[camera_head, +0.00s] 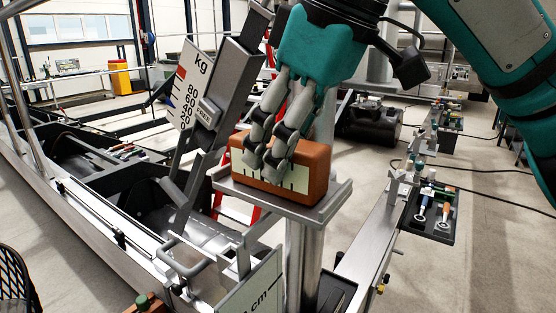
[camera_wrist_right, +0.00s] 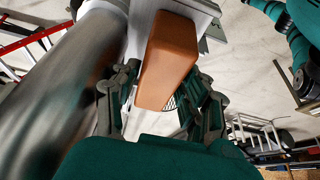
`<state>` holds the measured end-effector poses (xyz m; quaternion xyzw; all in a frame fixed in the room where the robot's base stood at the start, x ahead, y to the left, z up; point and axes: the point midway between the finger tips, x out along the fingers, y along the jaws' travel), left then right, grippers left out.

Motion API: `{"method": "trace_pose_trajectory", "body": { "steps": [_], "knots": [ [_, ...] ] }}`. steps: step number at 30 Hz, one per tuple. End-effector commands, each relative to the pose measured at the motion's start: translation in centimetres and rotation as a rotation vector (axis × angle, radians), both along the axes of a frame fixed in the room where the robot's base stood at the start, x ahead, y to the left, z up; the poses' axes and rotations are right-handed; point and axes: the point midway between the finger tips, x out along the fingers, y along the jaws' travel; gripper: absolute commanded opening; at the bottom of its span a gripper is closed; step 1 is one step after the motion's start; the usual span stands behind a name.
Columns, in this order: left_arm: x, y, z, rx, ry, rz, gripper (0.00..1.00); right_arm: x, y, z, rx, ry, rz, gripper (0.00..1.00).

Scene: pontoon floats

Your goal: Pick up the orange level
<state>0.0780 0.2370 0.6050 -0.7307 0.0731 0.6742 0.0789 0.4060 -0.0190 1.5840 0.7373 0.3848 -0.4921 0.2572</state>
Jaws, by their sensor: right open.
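The orange level (camera_head: 312,172) is a brown-orange block with a pale scale on its front face. It rests on a grey metal plate (camera_head: 330,205) on top of a post. My right gripper (camera_head: 263,160) comes down from above, with its fingers in front of the level's scale side and hiding part of it. In the right wrist view the level (camera_wrist_right: 168,55) lies between the two spread fingers of my right gripper (camera_wrist_right: 166,88). The fingers are open; whether either one touches the level I cannot tell. My left gripper does not show.
A tilted kg scale panel (camera_head: 190,90) and its grey bar stand close left of the level. A cm scale plate (camera_head: 255,290) is below. A black tray (camera_head: 432,215) with tools sits on a rail at the right. Open floor lies farther right.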

Motion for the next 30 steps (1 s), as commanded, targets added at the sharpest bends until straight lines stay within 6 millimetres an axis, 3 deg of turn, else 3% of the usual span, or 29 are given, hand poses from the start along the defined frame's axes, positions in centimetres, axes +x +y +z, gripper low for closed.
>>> {"method": "trace_pose_trajectory", "body": {
  "steps": [7, 20, 30],
  "knots": [
    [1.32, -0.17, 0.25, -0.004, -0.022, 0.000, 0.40, 0.03, -0.02, -0.24, 0.000, 0.002, -0.001, 0.44],
    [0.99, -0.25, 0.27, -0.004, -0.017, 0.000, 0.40, 0.01, -0.02, -0.47, 0.000, 0.000, -0.001, 0.44],
    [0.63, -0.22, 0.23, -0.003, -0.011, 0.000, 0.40, 0.01, -0.02, -0.47, 0.000, 0.000, -0.001, 0.01]
  ]
}}
